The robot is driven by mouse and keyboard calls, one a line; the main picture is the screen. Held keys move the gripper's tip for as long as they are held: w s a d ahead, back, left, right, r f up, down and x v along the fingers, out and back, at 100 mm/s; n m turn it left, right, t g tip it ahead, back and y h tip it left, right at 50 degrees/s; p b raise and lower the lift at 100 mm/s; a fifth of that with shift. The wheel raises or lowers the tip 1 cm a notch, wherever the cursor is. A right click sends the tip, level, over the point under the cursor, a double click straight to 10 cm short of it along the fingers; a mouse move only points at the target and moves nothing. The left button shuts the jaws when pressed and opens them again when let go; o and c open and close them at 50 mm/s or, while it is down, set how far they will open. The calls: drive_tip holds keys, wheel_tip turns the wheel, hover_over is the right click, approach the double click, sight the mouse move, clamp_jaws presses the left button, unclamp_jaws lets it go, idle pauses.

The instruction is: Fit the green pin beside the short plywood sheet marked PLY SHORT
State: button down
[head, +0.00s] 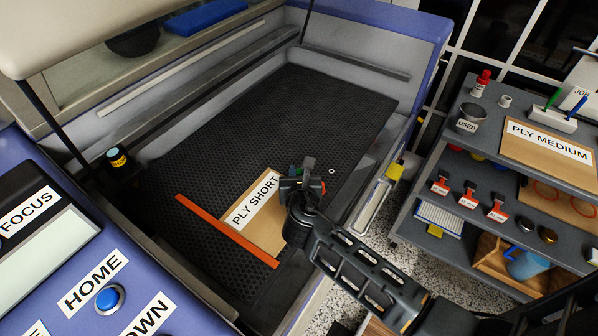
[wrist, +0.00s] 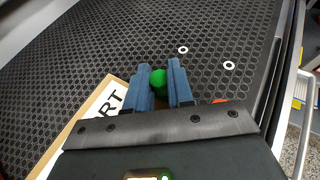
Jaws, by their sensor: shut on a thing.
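The short plywood sheet marked PLY SHORT (head: 264,226) lies on the black honeycomb bed of the machine. Part of it also shows in the wrist view (wrist: 98,100), at the left of my gripper. My gripper (head: 309,166) is over the bed at the sheet's right end. In the wrist view its blue fingers (wrist: 160,76) are shut on the green pin (wrist: 158,78), whose round green top shows between them. The pin's lower end is hidden, so I cannot tell whether it touches the bed.
An orange-red bar (head: 225,231) lies along the sheet's near-left edge. Two small white rings (wrist: 228,65) lie on the honeycomb bed (head: 290,110) beyond my gripper. The bed's far part is clear. A cart (head: 480,130) with a PLY MEDIUM sheet (head: 550,147) stands at the right.

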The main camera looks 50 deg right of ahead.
drive_tip(key=shift+f, duration=0.4)
drive_tip(key=c, duration=0.9)
unclamp_jaws()
drive_tip(key=shift+b+v, duration=0.35)
drive_tip(key=shift+v, duration=3.55)
